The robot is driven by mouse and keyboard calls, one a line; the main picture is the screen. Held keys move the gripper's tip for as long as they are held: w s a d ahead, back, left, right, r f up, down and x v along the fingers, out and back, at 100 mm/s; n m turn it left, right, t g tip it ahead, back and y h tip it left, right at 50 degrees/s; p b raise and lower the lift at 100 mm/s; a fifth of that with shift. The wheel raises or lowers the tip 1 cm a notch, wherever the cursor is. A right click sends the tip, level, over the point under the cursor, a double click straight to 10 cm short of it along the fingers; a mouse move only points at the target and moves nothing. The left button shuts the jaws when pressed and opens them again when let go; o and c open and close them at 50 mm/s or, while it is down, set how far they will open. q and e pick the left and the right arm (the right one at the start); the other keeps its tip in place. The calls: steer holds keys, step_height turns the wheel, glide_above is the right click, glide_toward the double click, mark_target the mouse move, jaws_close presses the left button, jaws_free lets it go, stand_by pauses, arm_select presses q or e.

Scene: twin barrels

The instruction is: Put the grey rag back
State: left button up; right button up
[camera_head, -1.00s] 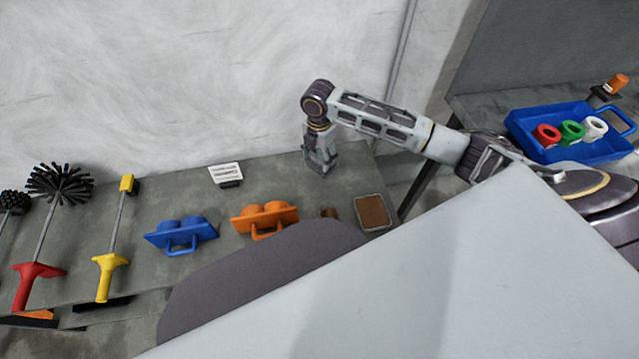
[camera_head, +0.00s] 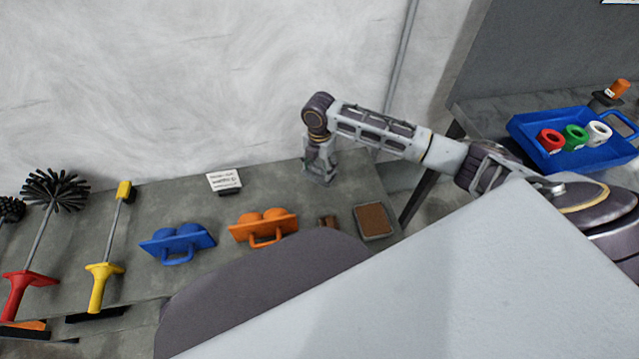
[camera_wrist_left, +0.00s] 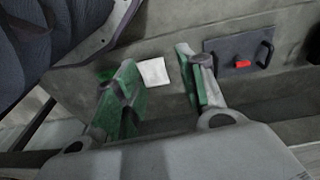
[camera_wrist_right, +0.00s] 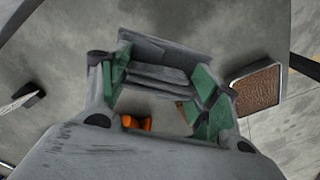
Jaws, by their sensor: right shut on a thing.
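My right gripper (camera_head: 320,172) hangs over the back of the grey bench, left of the brown-filled tray (camera_head: 374,220). In the right wrist view its green-padded fingers (camera_wrist_right: 160,88) are closed in on a grey folded piece, which I take for the grey rag (camera_wrist_right: 155,50). In the head view the rag is too small to tell from the grey fingers. Whether it touches the bench is unclear. My left gripper (camera_wrist_left: 165,95) shows only in its own wrist view, with its fingers apart and nothing between them.
On the bench stand an orange float (camera_head: 263,227), a blue float (camera_head: 177,243), a white card (camera_head: 224,181) and a yellow brush (camera_head: 104,272). A blue tray (camera_head: 550,165) with rolls is at right. My pale body hides the front. The wall is close behind.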

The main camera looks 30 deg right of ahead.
mark_target(320, 175)
step_height(320, 175, down, 4)
steer(key=shift+r+b, duration=0.2)
steer(key=shift+b, duration=0.25)
steer(key=shift+f, duration=0.3)
arm_select(q)
steer(key=shift+w+d+r+t, duration=0.15)
steer(key=shift+w+r, duration=0.1)
steer(key=shift+r, duration=0.3)
steer(key=shift+w+d+r+t, duration=0.1)
steer(key=shift+w+r+t, duration=0.1)
steer(key=shift+r, duration=0.35)
